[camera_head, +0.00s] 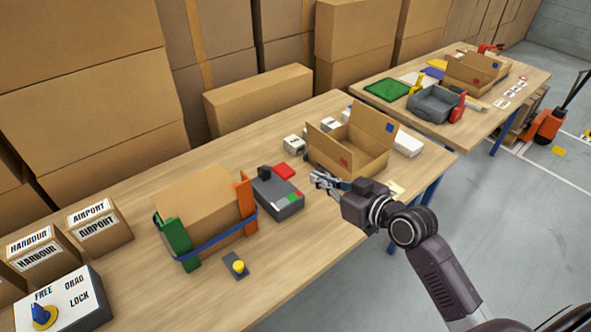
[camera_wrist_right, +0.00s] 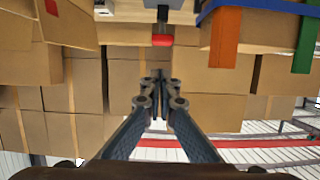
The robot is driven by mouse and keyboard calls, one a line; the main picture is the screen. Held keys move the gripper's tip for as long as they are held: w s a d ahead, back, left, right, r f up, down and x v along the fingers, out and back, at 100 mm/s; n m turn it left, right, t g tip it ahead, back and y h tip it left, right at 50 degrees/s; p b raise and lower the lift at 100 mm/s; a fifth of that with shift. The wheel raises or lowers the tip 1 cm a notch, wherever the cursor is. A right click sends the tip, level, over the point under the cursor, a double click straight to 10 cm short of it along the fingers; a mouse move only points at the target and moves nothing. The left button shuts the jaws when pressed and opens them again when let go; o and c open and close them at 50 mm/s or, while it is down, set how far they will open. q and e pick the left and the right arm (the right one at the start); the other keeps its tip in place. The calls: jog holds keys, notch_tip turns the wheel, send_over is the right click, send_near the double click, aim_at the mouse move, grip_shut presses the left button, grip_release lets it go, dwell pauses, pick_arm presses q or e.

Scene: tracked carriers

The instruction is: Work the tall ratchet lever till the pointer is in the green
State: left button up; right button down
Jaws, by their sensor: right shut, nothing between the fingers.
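A dark grey ratchet box (camera_head: 276,203) sits on the near table, with a small panel of red and green (camera_head: 294,197) on its near side; a pointer is too small to make out. A red lever grip (camera_head: 284,171) shows at its far right side. In the right wrist view, the red grip (camera_wrist_right: 162,40) is on a dark shaft above the fingertips. My right gripper (camera_head: 316,180) is shut and empty, to the right of the ratchet box and apart from the grip. My left gripper is not in view.
A strapped carton (camera_head: 195,205) with green and orange corner pieces stands left of the ratchet box. An open carton (camera_head: 375,154) stands close behind my right gripper. A yellow button (camera_head: 239,266) and a FREE/DRAG/LOCK dial box (camera_head: 75,301) are at the front left.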

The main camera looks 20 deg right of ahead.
jog(key=shift+w+d+r, duration=0.1)
jog(key=shift+w+r, duration=0.15)
jog(key=shift+r, duration=0.7)
jog(key=shift+w, duration=0.1)
jog(key=p, duration=0.3)
send_near(275, 171)
jog(key=w+d+r, duration=0.1)
jog(key=w+r, duration=0.3)
jog(key=w, duration=0.1)
jog(key=shift+d+f, duration=0.15)
jog(key=shift+f, duration=2.15)
